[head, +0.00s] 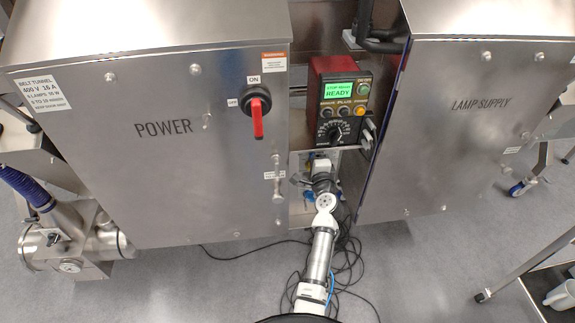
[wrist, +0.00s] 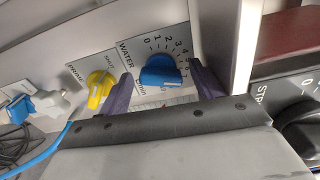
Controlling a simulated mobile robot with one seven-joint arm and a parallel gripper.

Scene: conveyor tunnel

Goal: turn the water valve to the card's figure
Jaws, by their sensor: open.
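My gripper (wrist: 163,88) is open, with one dark finger on each side of the blue knob. I cannot tell whether the fingers touch it, nor which figure the knob points to. In the head view my gripper (head: 322,166) reaches into the recess between the two cabinets, and my arm mostly hides the valve. I cannot make out the card with the figure in either view.
A yellow valve (wrist: 100,88) and a blue hose (wrist: 45,150) are close to the left finger. Black cables (head: 345,260) lie on the floor.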

